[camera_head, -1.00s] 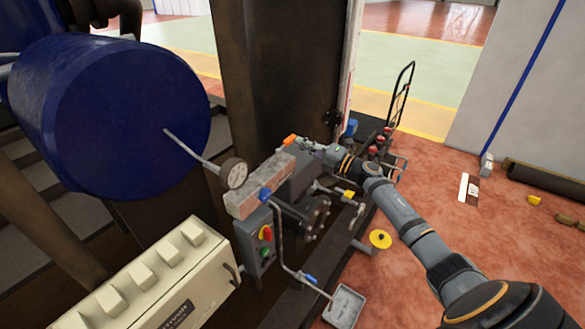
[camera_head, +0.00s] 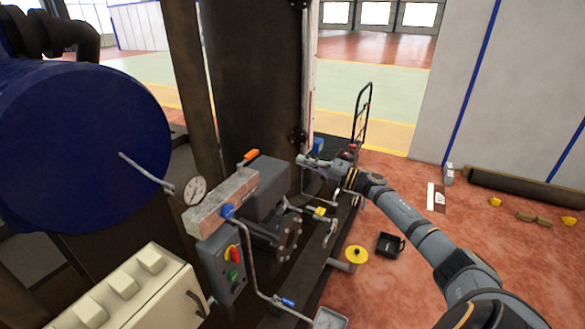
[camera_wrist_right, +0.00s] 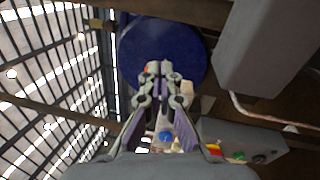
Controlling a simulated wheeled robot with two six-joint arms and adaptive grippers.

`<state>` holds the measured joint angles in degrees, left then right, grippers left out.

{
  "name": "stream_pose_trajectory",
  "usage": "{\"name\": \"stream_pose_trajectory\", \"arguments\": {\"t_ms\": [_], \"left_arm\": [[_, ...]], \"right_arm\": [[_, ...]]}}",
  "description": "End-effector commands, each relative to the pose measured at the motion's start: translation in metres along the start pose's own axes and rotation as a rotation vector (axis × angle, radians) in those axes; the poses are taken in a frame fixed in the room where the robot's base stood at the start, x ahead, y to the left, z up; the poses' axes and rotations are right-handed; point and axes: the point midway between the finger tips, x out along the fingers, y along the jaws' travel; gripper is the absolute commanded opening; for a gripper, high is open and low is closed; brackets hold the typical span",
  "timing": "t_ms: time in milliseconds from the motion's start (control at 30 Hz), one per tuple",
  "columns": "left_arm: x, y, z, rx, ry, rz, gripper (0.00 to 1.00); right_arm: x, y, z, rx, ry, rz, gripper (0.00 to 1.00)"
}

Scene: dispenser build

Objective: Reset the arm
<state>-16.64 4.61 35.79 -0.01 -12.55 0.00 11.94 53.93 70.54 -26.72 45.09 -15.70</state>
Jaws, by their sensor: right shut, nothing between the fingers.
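My right arm comes in from the lower right in the head view. Its gripper (camera_head: 305,160) is just right of the dispenser machine's grey motor housing (camera_head: 262,188), above the trolley. In the right wrist view the right gripper (camera_wrist_right: 160,68) has its fingertips together, with nothing between them, in front of the blue drum. Whether the gripper touches the machine cannot be told. My left gripper is not in view.
A blue drum (camera_head: 75,145) and a pressure gauge (camera_head: 195,190) are at left. A control box with buttons (camera_head: 222,265) and a cream cabinet (camera_head: 140,295) are at the front. A yellow disc (camera_head: 356,254) and a black tray (camera_head: 390,244) are right of the machine.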

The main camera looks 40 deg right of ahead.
Motion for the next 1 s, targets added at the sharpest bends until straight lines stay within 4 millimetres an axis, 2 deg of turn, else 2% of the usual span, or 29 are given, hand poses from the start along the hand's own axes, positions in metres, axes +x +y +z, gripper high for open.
{"name": "stream_pose_trajectory", "arguments": {"t_ms": [67, 333, 667, 767, 867, 900, 967, 1000], "left_arm": [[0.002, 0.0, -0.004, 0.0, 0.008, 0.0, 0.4], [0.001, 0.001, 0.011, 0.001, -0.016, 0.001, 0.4], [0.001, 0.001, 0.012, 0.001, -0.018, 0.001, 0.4], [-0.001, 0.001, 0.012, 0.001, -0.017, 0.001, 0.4], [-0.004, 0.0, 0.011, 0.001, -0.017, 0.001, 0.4], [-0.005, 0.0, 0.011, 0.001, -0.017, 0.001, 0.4], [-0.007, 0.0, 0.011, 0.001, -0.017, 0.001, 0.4], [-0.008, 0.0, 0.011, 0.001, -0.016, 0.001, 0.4]], "right_arm": [[-0.003, 0.0, 0.002, 0.0, 0.0, 0.001, 0.0], [-0.003, 0.001, 0.003, 0.0, 0.001, 0.002, 0.0], [-0.004, -0.004, 0.003, 0.011, -0.008, -0.001, 0.0], [-0.011, -0.035, 0.007, 0.094, -0.076, -0.019, 0.0], [-0.03, -0.1, 0.01, 0.264, -0.216, -0.064, 0.0], [-0.041, -0.132, 0.008, 0.341, -0.285, -0.089, 0.0], [-0.061, -0.18, 0.002, 0.455, -0.386, -0.131, 0.0], [-0.075, -0.21, -0.006, 0.525, -0.45, -0.159, 0.0]]}}
